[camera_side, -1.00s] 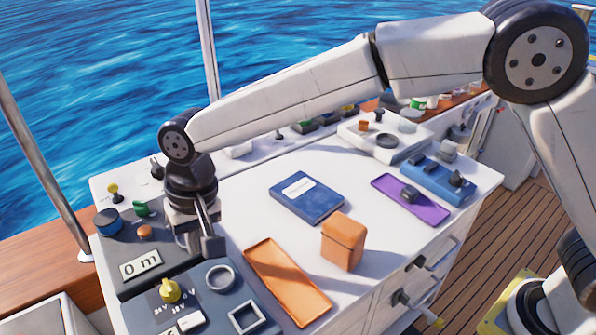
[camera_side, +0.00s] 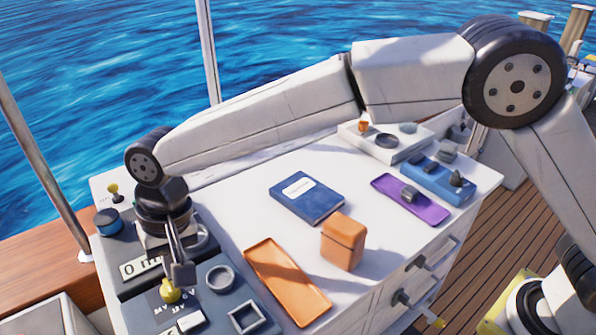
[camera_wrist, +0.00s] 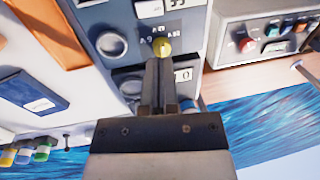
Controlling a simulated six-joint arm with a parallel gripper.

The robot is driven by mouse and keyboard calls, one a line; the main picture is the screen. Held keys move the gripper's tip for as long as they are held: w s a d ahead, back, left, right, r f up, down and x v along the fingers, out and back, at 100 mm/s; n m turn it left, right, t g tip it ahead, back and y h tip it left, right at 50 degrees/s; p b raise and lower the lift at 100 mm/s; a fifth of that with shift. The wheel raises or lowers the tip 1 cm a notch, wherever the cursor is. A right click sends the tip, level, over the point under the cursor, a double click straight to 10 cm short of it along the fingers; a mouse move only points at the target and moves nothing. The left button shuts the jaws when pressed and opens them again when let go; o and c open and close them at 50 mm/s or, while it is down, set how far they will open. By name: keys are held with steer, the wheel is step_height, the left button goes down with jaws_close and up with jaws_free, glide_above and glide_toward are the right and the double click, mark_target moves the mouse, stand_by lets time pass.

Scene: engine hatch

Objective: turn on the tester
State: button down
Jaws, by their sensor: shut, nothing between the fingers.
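The tester is a blue-grey panel (camera_side: 215,308) at the front left of the white bench. It carries a yellow knob (camera_side: 170,292) with voltage markings around it, a small display, a round ring and a square frame. The yellow knob also shows in the wrist view (camera_wrist: 162,46), just beyond my fingertips. My gripper (camera_side: 183,272) is shut and empty, pointing down right beside the knob. In the wrist view my gripper (camera_wrist: 159,64) has its tips close to the knob; I cannot tell whether they touch it.
A dark panel with a "0 m" display (camera_side: 135,268) lies behind the tester, partly hidden by my wrist. An orange tray (camera_side: 287,282), an orange box (camera_side: 343,241), a blue book (camera_side: 306,197) and a purple tray (camera_side: 430,213) lie to the right. Bare white bench lies between them.

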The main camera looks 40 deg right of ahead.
mark_target(190, 321)
steer(key=f, duration=0.4)
steer(key=a+f, duration=0.1)
steer(key=f, duration=0.3)
steer(key=a+f, duration=0.1)
steer(key=f, duration=0.3)
steer(key=shift+f, duration=0.35)
steer(key=shift+f, duration=0.1)
steer(key=shift+a+f+h, duration=0.1)
steer(key=shift+f+h, duration=0.05)
steer(key=shift+h, duration=0.15)
steer(key=shift+d, duration=0.2)
steer(key=shift+d+r, duration=0.3)
steer(key=shift+d, duration=0.25)
stand_by(0.3)
